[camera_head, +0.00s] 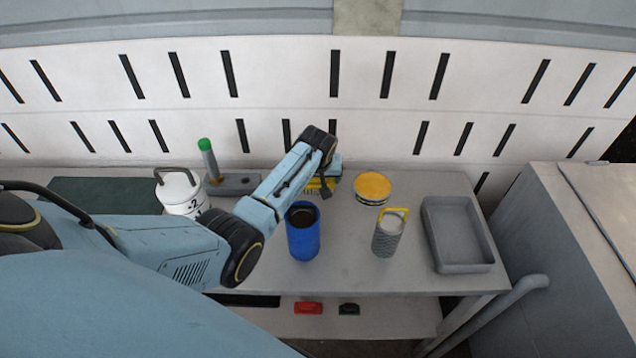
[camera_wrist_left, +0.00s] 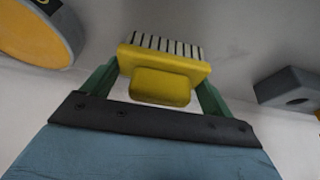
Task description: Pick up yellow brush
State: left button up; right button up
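The yellow brush (camera_wrist_left: 163,70) shows in the left wrist view, with dark and pale bristles along its far edge. My left gripper (camera_wrist_left: 160,82) has its green fingers wide apart, one at each end of the brush. I see no clear gap between fingers and brush, but cannot tell whether they press on it. In the head view the brush (camera_head: 318,186) is partly hidden by my left wrist, and my left gripper (camera_head: 326,178) is over it at the back of the table. My right gripper is out of view.
A yellow-topped can (camera_head: 372,187) stands just right of the brush. A blue cup (camera_head: 302,238), a grey cylinder with a yellow handle (camera_head: 386,238) and a grey tray (camera_head: 462,265) stand nearby. A grey block (camera_head: 236,187) with a green-tipped stick and a white canister (camera_head: 180,190) are left.

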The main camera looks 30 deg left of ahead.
pick_arm(q)
jog(key=c, duration=0.5)
jog(key=shift+o, duration=0.2)
notch_tip(320, 180, up, 10)
jog(key=shift+r+p, duration=0.1)
jog(key=shift+p, duration=1.1)
